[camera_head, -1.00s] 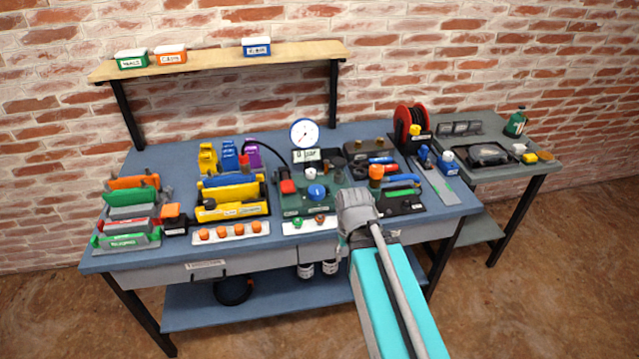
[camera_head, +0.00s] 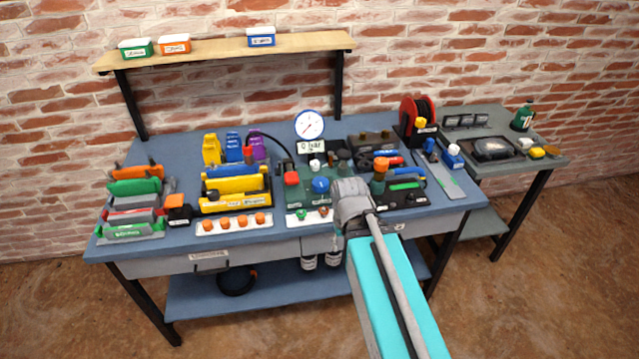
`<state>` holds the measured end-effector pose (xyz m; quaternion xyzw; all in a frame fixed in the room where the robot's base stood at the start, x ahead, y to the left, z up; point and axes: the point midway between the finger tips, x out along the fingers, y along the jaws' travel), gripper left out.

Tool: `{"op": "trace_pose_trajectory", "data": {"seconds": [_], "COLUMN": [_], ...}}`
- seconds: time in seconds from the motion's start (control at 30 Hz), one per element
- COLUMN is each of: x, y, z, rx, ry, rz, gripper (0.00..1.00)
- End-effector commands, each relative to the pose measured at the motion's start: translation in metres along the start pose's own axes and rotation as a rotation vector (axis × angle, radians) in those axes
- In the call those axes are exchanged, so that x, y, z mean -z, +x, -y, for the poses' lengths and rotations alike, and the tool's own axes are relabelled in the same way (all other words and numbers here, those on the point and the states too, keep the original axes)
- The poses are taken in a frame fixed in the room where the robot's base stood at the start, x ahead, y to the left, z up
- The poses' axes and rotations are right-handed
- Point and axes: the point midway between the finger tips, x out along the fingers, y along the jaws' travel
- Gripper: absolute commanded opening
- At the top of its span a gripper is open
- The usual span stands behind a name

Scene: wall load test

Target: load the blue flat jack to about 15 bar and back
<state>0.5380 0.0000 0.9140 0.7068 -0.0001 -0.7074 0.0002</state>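A green pump panel (camera_head: 298,198) sits at the middle of the bench, with a blue knob (camera_head: 320,185) and a red block (camera_head: 291,178) on it. A round white gauge (camera_head: 309,125) stands behind it, above a small display (camera_head: 311,147) that seems to read 0 bar. A blue flat bar-like piece (camera_head: 233,171) lies behind yellow ones in a rack left of the panel; I cannot tell if it is the blue flat jack. My gripper (camera_head: 350,190) is over the panel's right side, right of the blue knob. My wrist hides its fingers.
A row of orange knobs (camera_head: 232,222) is at the front, left of the panel. Coloured plates (camera_head: 134,188) stand at the far left. A red hose reel (camera_head: 417,115) and a black box with an orange-topped knob (camera_head: 379,170) are at the right. Bare bench top shows at the back left.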

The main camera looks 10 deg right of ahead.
Motion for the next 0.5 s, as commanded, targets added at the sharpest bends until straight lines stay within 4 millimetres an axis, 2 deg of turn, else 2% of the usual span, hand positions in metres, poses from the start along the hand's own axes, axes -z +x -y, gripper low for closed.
{"op": "trace_pose_trajectory", "data": {"seconds": [0.23, 0.47, 0.5], "x": [0.000, 0.011, 0.017], "y": [0.000, -0.005, -0.007], "z": [0.000, 0.000, 0.000], "rx": [0.000, 0.000, 0.000], "ry": [0.000, -0.022, -0.034], "rz": [0.000, 0.000, 0.000], "gripper": [0.57, 1.00, 1.00]}}
